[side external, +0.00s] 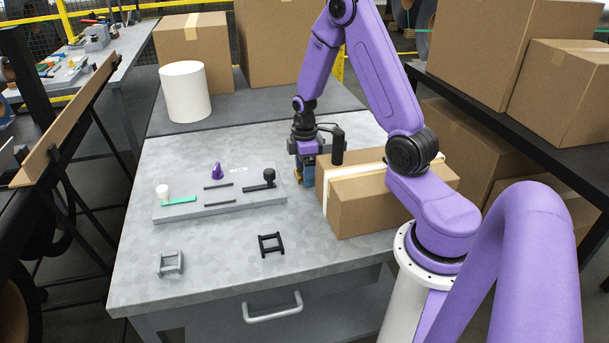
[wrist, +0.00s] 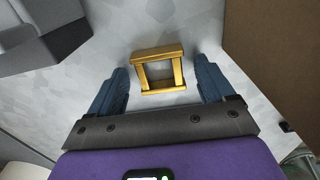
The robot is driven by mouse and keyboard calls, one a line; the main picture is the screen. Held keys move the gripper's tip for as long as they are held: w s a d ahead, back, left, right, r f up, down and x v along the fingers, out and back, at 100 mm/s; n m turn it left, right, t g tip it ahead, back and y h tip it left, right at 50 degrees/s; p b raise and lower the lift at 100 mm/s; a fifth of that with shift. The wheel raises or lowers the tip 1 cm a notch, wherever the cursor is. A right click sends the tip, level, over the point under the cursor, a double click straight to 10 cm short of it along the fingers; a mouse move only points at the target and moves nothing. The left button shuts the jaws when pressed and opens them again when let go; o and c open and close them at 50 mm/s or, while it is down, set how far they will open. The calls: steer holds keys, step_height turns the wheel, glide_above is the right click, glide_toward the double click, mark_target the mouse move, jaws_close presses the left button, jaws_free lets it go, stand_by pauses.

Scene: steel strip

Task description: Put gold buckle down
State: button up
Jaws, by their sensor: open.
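The gold buckle (wrist: 158,88) is a small square frame lying on the steel tabletop (wrist: 205,25) in the wrist view. My gripper (wrist: 163,85) is open, with its two blue fingers on either side of the buckle and a gap showing on both sides.
A cardboard box (side external: 365,208) with white tape stands close to the right of my gripper. A grey raised plate (side external: 225,205) with small tools lies to the left. A black buckle (side external: 271,244) and a silver buckle (side external: 170,264) lie near the front. Bare steel lies between them.

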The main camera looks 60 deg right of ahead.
steer(key=c, duration=1.2)
steer(key=shift+c, duration=0.2)
